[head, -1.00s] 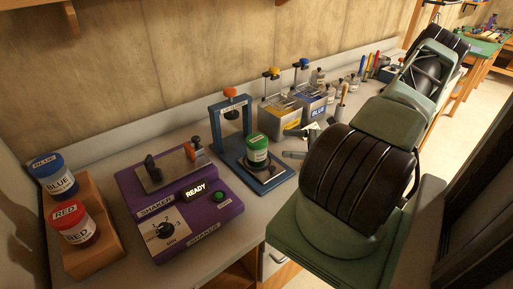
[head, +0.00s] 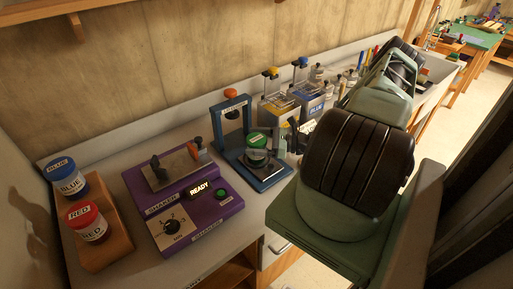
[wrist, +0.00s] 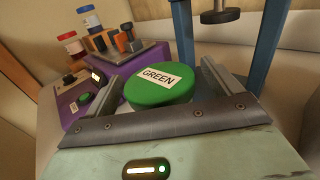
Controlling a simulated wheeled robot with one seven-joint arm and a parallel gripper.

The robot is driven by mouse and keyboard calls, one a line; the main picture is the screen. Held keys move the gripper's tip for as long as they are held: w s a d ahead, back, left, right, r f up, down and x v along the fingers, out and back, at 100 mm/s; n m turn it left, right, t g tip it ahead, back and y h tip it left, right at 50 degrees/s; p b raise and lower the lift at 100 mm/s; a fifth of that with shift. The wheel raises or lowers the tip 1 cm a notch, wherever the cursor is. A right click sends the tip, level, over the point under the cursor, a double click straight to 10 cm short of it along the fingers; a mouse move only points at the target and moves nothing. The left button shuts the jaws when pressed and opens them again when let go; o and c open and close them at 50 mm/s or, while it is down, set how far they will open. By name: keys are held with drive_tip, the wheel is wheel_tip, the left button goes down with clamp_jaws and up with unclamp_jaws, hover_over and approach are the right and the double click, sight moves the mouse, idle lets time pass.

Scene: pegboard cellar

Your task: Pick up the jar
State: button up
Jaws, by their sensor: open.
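The jar (head: 257,139) has a green lid and stands on the blue press base. In the wrist view its round green lid (wrist: 160,88), with a white GREEN label, lies between my two fingers. My gripper (wrist: 163,72) is open, with one finger on each side of the lid. A gap shows beside the left finger; whether the right one touches is unclear. In the head view my gripper (head: 271,147) is at the jar and partly covers it. The jar's lower body is mostly hidden.
The blue press frame (head: 216,121) rises behind the jar. The purple shaker (head: 183,200), showing READY, is to its left. Blue (head: 66,178) and red (head: 88,221) jars stand in a wooden rack at far left. Yellow (head: 276,112) and blue (head: 309,97) tanks are behind.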

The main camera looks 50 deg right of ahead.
drive_tip(key=c, duration=1.4)
drive_tip(key=shift+r, duration=0.1)
